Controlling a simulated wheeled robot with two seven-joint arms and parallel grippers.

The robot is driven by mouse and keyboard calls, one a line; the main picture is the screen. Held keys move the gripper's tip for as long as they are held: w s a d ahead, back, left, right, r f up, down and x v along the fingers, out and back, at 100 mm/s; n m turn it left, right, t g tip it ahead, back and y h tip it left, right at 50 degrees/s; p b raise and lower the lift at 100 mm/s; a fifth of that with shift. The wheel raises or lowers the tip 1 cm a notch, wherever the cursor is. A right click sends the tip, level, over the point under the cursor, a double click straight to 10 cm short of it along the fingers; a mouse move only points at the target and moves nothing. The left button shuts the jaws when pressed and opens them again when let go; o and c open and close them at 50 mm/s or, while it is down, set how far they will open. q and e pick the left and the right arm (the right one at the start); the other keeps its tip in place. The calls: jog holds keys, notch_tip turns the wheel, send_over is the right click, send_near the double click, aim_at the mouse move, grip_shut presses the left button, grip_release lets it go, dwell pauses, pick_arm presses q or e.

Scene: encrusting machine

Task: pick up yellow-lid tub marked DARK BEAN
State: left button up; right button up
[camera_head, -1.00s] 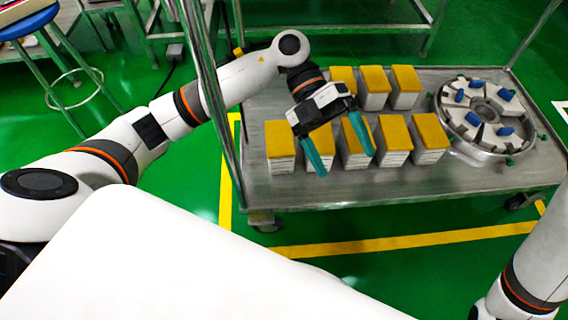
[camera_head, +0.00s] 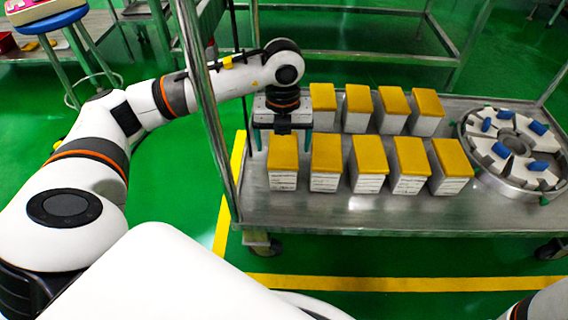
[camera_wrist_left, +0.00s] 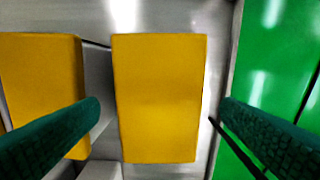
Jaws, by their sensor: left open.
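Several white tubs with yellow lids stand in two rows on a metal trolley (camera_head: 400,212). The front-row left tub (camera_head: 283,150) and its neighbour (camera_head: 326,152) carry printed labels, too small to read, so I cannot tell which is DARK BEAN.
A round machine plate (camera_head: 515,147) with white and blue parts is at the trolley's right. A trolley post (camera_head: 205,100) stands close to my left arm. The front strip of the trolley top is clear. A stool (camera_head: 62,40) is at the back left.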

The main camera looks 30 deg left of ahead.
pick_arm(q)
notch_tip(320, 180, down, 7)
jog(key=b, duration=0.4)
jog(key=shift+r, duration=0.1)
